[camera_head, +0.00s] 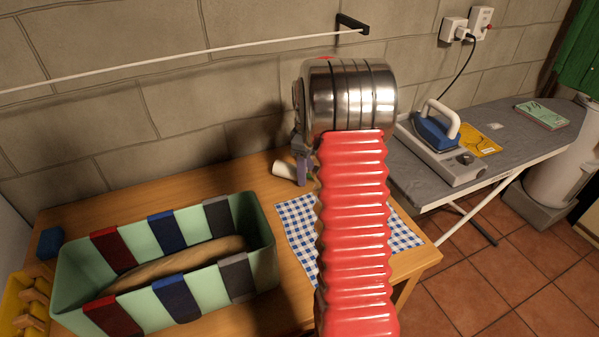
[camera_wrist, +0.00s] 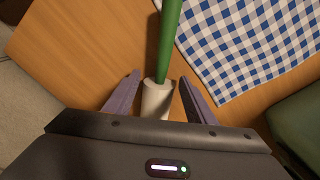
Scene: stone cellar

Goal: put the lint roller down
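The lint roller has a white roll (camera_wrist: 157,98) and a green handle (camera_wrist: 168,40). In the wrist view the roll lies between the two fingers of my gripper (camera_wrist: 158,88), with a gap showing on each side, so the gripper looks open around it. In the head view the white roll (camera_head: 284,170) shows just left of my purple finger (camera_head: 302,172), at or close to the wooden table (camera_head: 250,180). The handle is hidden behind my arm there. I cannot tell for sure whether the roller touches the tabletop.
A blue-and-white checked cloth (camera_head: 297,222) lies beside the roller. A green striped bin (camera_head: 262,262) holding something brown stands at left, near a blue block (camera_head: 50,242) and yellow crate (camera_head: 14,300). An ironing board (camera_head: 497,128) with an iron (camera_head: 436,130) stands at right.

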